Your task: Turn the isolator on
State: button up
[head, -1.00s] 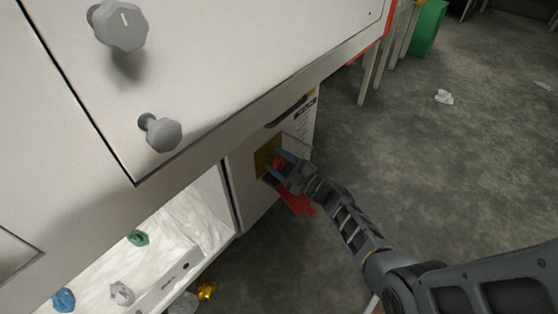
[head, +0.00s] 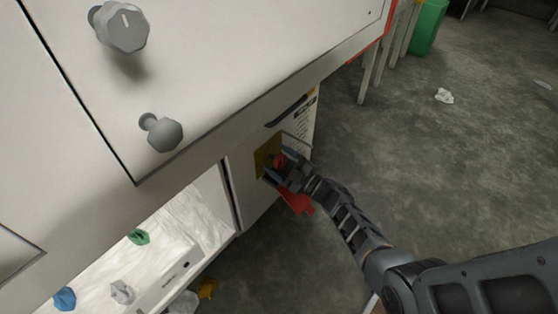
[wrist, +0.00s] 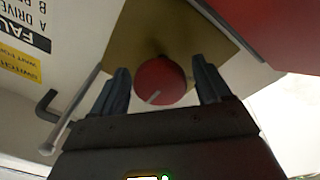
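The isolator is a round red knob (wrist: 160,82) with a pale mark on its lower edge, on a yellow plate (wrist: 187,25) in the wrist view. In the head view the yellow plate (head: 265,155) is on the low white cabinet, and the knob is mostly hidden by my gripper. My gripper (wrist: 163,82) is open, with one finger on each side of the knob. It also shows in the head view (head: 278,168). Gaps appear between the fingers and the knob; I cannot tell whether either finger touches it.
A grey bent handle (wrist: 52,120) is left of my gripper in the wrist view. A red piece (head: 297,201) hangs below my gripper in the head view. Black and yellow labels (wrist: 22,65) are on the panel. Open grey floor (head: 450,160) lies to the right.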

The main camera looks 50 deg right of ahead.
aim_at(282, 163)
jog(key=s, duration=0.2)
jog(key=s+p, duration=0.1)
jog(key=s, duration=0.3)
jog(key=shift+s+d+f, duration=0.15)
jog(key=shift+f, duration=0.2)
jog(key=shift+s+f, duration=0.15)
jog(key=shift+s, duration=0.6)
jog(key=s+a+r+m+h, duration=0.1)
jog(key=s+a+r+m, duration=0.15)
jog(key=s+a, duration=0.4)
jog(key=s+a+r+m+g, duration=0.1)
jog(key=s+a+r, duration=0.35)
jog(key=s, duration=0.25)
jog(key=s+a+r+m+h, duration=0.1)
jog(key=s+a+r+m, duration=0.15)
jog(key=s+a, duration=0.35)
jog(key=s+a+r+m+g+y, duration=0.1)
jog(key=s+a+r+m+g, duration=0.15)
jog(key=s+r, duration=0.4)
jog(key=s+a+r+m+g, duration=0.1)
jog(key=s+a+r, duration=0.25)
jog(key=r, duration=0.55)
notch_tip(282, 163, up, 26)
jog(key=p, duration=2.5)
jog(key=shift+s+f+p, duration=0.25)
jog(key=shift+s+p, duration=0.05)
